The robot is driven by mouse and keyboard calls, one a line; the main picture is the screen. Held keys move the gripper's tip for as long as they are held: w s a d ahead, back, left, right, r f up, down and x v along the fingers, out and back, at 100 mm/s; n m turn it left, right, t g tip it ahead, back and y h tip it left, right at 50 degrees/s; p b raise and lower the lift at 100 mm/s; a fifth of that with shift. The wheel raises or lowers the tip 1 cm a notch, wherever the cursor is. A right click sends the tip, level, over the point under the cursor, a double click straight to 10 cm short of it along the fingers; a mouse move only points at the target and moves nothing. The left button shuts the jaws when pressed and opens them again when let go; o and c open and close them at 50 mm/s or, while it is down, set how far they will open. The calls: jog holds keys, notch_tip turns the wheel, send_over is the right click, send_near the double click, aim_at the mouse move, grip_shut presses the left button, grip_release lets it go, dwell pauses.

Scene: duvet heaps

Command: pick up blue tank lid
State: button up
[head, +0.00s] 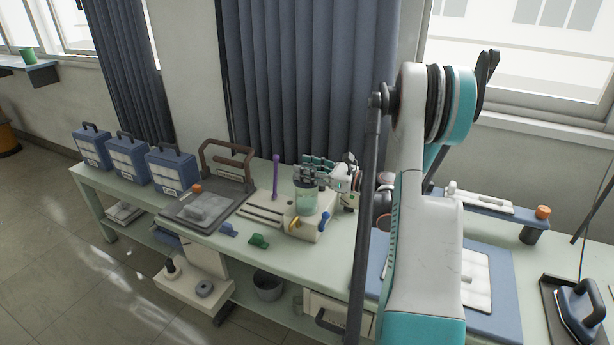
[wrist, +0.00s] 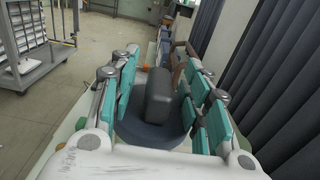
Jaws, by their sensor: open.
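The blue tank lid (wrist: 145,134) shows in the wrist view as a dark blue round disc with a thick dark grey grip (wrist: 159,97) on top. My gripper (wrist: 162,92) is open, with teal-padded fingers on both sides of the grip. No clear contact shows. In the head view my gripper (head: 322,168) points left, just above a translucent green tank (head: 306,198) on a cream stand. The fingers cover the tank's top there, so I cannot make out the lid in that view.
A purple upright tool (head: 275,177) stands just left of the tank on the cream stand (head: 275,216). A brown-handled press (head: 227,163) and blue handled boxes (head: 172,170) stand further left on the pale green bench. Dark curtains (head: 310,80) hang close behind.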

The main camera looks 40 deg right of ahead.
grip_shut()
